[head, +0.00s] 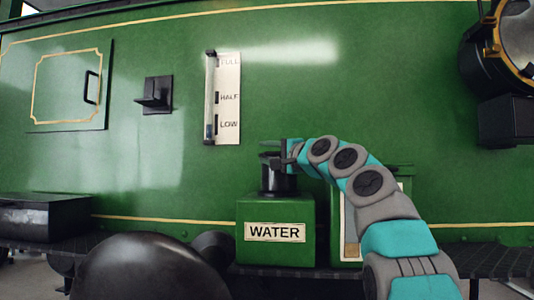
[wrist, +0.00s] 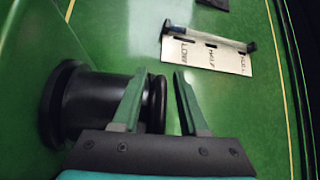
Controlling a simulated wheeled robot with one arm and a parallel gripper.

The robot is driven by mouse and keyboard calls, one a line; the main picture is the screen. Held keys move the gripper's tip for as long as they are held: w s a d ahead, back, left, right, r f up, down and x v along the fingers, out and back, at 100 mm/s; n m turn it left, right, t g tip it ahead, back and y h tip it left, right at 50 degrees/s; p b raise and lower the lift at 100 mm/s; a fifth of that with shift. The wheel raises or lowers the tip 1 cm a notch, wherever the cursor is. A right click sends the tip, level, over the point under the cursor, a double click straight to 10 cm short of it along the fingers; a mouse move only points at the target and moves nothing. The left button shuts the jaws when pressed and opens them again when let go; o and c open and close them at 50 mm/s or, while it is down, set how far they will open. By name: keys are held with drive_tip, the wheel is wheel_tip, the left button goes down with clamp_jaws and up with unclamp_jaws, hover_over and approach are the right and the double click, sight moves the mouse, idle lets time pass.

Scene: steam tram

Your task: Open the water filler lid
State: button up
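The black water filler (head: 278,182) stands upright on top of a green box with a WATER plate (head: 275,232). Its round lid (head: 270,155) lies flat across the neck and looks closed; my gripper partly hides it. My gripper (head: 288,150) is at the lid's right side, at lid height. In the wrist view the filler neck (wrist: 100,100) lies sideways at left, and the lid's rim (wrist: 157,100) shows between the two fingers of my open gripper (wrist: 161,78). A gap shows between the rim and the right finger. I cannot tell whether the left finger touches the lid.
A level gauge marked FULL, HALF and LOW (head: 229,98) is on the green tank wall (head: 350,80) behind. A large black rounded part (head: 150,268) is at lower left, and a lamp (head: 490,60) at upper right.

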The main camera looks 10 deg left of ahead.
clamp_jaws()
drive_tip(key=shift+r, duration=0.2)
idle(1.0)
